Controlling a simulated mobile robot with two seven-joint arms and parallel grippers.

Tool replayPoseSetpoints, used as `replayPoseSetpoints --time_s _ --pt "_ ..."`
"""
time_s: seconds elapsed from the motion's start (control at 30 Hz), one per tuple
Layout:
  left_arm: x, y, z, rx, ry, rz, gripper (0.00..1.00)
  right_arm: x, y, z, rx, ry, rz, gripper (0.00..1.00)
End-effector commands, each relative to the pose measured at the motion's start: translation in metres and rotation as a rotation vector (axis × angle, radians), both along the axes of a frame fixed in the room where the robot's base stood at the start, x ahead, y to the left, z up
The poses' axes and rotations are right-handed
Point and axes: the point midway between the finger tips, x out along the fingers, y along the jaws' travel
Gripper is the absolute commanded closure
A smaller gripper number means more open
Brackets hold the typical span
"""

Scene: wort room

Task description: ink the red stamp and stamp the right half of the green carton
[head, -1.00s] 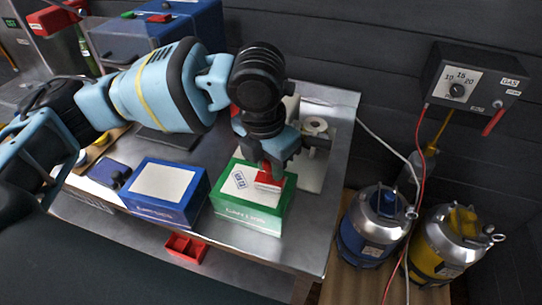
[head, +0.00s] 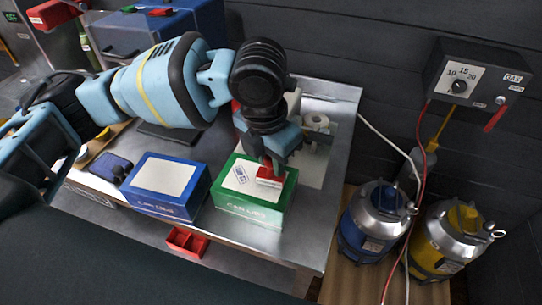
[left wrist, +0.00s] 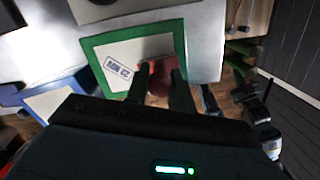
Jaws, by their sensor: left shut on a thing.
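The green carton (head: 236,204) stands on the metal bench, its pale top panel carrying a dark blue printed mark on the left half. My left gripper (head: 271,165) is shut on the red stamp (head: 269,177), over the right half of the carton's top. The stamp's base looks at or very near the top panel; I cannot tell whether it touches. In the left wrist view the red stamp (left wrist: 158,78) is between the fingers, beside the mark on the green carton (left wrist: 95,42). My right gripper is not in view.
A blue carton (head: 184,209) stands just left of the green one. A dark blue pad (head: 110,168) lies further left. A paper roll (head: 316,124) is behind the green carton. Blue (head: 374,222) and yellow (head: 440,250) canisters stand off the bench's right end.

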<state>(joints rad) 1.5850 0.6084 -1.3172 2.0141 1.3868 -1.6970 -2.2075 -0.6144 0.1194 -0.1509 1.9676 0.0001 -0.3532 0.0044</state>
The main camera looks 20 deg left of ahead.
Motion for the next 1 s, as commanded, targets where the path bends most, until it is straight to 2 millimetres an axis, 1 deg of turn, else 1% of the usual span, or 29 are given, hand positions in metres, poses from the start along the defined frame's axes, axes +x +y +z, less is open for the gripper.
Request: replayPoseSetpoints --time_s 0.63,1.0 --pt "-0.0002 0.0000 -0.0071 0.000 0.001 0.000 0.91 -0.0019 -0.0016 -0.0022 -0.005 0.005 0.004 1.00" --pt "-0.0001 0.0001 -0.0069 0.000 0.001 0.000 0.91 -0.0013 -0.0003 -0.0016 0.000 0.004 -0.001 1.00"
